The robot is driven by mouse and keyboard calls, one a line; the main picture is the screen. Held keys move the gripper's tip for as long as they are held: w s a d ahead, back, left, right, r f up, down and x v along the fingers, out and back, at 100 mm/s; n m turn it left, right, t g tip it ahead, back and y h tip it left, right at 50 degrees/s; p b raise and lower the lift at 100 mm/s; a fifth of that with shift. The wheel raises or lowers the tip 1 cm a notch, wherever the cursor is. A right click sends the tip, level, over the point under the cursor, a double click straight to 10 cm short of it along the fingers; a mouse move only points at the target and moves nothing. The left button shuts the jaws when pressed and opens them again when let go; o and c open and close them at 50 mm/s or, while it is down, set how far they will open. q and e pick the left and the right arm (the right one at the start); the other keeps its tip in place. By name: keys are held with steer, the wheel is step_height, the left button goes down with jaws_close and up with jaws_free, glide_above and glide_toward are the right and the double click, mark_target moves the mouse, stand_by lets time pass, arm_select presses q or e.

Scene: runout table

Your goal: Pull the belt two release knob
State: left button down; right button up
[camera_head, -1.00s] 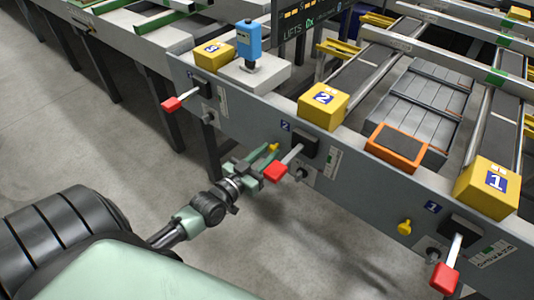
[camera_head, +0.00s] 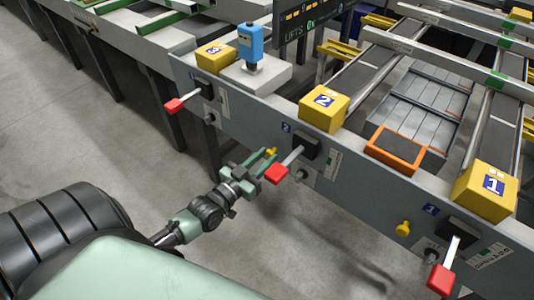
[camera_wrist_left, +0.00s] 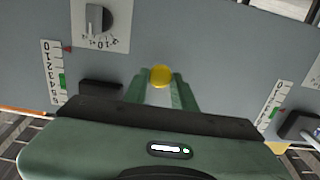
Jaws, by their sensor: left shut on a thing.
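The belt two release knob is a small yellow knob (camera_head: 271,151) in front of the grey panel, by the belt 2 lever. My left gripper (camera_head: 266,157) reaches it from the lower left and is shut on it. In the left wrist view the yellow knob (camera_wrist_left: 160,76) shows between the tips of the green fingers (camera_wrist_left: 160,88). The fingers hide the knob's stem. My right gripper is not in view.
The red-handled belt 2 lever (camera_head: 277,173) sticks out close beside my left gripper. Similar levers stand at belt 3 (camera_head: 175,105) and belt 1 (camera_head: 440,279). Another yellow knob (camera_head: 403,228) sits by belt 1. Open floor lies before the panel (camera_head: 350,180).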

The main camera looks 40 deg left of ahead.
arm_select(q)
steer(key=shift+s+f, duration=0.1)
steer(key=shift+f, duration=0.05)
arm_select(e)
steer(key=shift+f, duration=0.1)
arm_select(q)
steer(key=c, duration=1.1)
jaws_free()
steer(key=shift+s, duration=0.1)
steer(key=shift+c, duration=0.2)
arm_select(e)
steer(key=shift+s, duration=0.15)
arm_select(q)
steer(key=shift+s, duration=0.15)
steer(key=shift+s, duration=0.4)
steer(key=s, duration=0.6)
steer(key=shift+s+a+p, duration=0.3)
steer(key=shift+s+p, duration=0.1)
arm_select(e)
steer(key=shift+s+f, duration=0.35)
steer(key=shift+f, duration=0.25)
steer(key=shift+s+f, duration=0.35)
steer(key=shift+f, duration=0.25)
